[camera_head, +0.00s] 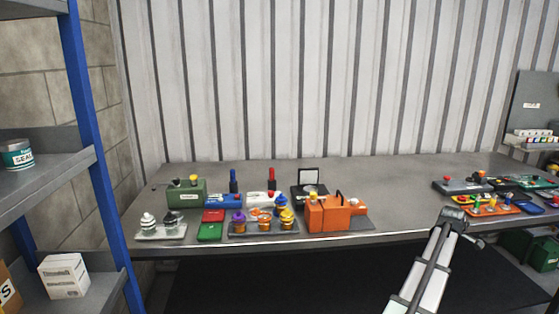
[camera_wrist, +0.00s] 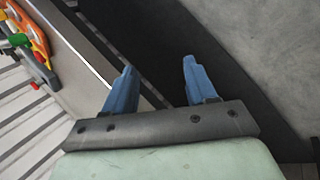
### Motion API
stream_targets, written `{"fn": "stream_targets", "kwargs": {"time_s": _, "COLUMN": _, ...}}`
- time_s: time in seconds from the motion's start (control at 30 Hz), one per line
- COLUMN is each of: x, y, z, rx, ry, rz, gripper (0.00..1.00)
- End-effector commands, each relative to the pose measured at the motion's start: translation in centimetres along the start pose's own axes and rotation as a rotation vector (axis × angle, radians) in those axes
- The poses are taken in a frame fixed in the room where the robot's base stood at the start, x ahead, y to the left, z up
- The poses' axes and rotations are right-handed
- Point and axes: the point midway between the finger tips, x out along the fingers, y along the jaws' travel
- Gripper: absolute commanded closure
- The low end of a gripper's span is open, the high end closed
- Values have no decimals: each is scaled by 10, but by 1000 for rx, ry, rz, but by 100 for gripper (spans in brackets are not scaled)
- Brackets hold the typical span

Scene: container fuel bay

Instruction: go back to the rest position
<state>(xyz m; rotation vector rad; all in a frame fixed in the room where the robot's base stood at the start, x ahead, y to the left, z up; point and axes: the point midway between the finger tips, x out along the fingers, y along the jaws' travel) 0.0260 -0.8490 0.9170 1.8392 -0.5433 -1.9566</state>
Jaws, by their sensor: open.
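My gripper (camera_wrist: 158,75) shows in the wrist view with its two blue fingers apart and nothing between them. Beyond the fingers are a dark surface and a grey floor area. In the head view my arm rises from the bottom right, in front of the bench's front edge. The fingers cannot be made out in that view. The grey workbench (camera_head: 400,180) runs along the corrugated wall, and its edge also shows in the wrist view (camera_wrist: 85,55).
An orange box (camera_head: 336,213), a green box (camera_head: 187,192) and a tray with several colored parts (camera_head: 264,229) stand on the bench's left half. An orange tray (camera_head: 493,210) lies at the right. A blue-posted shelf (camera_head: 95,150) stands at far left. The bench's middle is clear.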

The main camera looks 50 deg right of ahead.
Motion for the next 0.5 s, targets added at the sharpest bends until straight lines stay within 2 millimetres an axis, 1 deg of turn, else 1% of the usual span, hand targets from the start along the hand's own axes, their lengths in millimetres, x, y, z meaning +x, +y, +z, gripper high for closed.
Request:
{"fn": "stream_targets", "kwargs": {"time_s": 0.03, "x": 5, "y": -9, "z": -10, "rx": -2, "ry": 6, "rz": -10, "gripper": 44}}
{"fn": "stream_targets", "kwargs": {"time_s": 0.17, "x": 17, "y": -28, "z": -39, "rx": 0, "ry": 22, "rz": -33, "gripper": 44}}
{"fn": "stream_targets", "kwargs": {"time_s": 0.27, "x": 26, "y": -46, "z": -66, "rx": 2, "ry": 38, "rz": -55, "gripper": 44}}
{"fn": "stream_targets", "kwargs": {"time_s": 0.37, "x": 37, "y": -70, "z": -103, "rx": 6, "ry": 58, "rz": -88, "gripper": 44}}
{"fn": "stream_targets", "kwargs": {"time_s": 0.4, "x": 42, "y": -83, "z": -121, "rx": 7, "ry": 67, "rz": -104, "gripper": 44}}
{"fn": "stream_targets", "kwargs": {"time_s": 0.47, "x": 48, "y": -104, "z": -150, "rx": 9, "ry": 81, "rz": -131, "gripper": 44}}
{"fn": "stream_targets", "kwargs": {"time_s": 0.5, "x": 53, "y": -120, "z": -169, "rx": 10, "ry": 89, "rz": -150, "gripper": 44}}
